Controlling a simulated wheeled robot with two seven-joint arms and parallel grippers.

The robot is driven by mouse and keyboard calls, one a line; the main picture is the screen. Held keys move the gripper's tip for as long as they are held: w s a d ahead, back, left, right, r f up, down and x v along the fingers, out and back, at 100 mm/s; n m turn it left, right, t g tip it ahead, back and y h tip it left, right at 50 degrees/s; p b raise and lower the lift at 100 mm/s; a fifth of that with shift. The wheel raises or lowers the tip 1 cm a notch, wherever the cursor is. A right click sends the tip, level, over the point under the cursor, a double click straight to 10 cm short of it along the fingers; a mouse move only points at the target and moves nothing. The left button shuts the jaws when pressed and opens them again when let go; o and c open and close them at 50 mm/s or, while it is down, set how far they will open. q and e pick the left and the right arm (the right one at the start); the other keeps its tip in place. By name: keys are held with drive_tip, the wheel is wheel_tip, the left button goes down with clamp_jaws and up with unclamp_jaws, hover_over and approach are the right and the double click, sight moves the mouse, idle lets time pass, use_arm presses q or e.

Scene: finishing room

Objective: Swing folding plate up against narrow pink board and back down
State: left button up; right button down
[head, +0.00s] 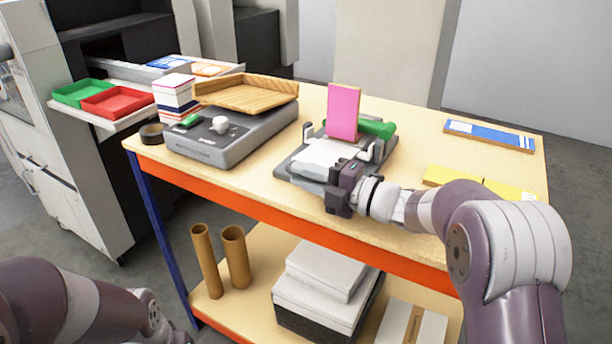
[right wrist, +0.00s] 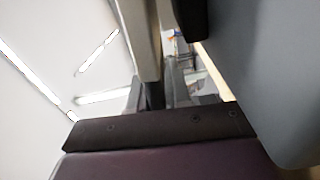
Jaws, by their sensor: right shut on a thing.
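The narrow pink board (head: 343,112) stands upright on a grey folding device (head: 284,166) in the middle of the table in the head view. The pale folding plate (head: 318,153) lies low, nearly flat, in front of the board and apart from its upper part. My right gripper (head: 338,187) is at the plate's front right side, shut on the folding plate; its fingers hide the contact. In the right wrist view the dark gripper part (right wrist: 160,130) shows close up, but the held part is unclear. My left arm shows at lower left, without its gripper.
A green cylinder (head: 376,129) lies behind the board. A grey machine (head: 225,148) with a wooden tray (head: 248,92) stands to the left. A blue strip (head: 489,134) and yellow sheets (head: 452,177) lie to the right. Bare tabletop lies between them.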

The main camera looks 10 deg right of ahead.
drive_tip(key=c, duration=1.1)
unclamp_jaws()
drive_tip(key=shift+c, duration=0.2)
drive_tip(key=v, duration=1.2)
drive_tip(key=shift+s+d, duration=0.2)
drive_tip(key=shift+d, duration=0.1)
drive_tip(key=shift+c, duration=0.3)
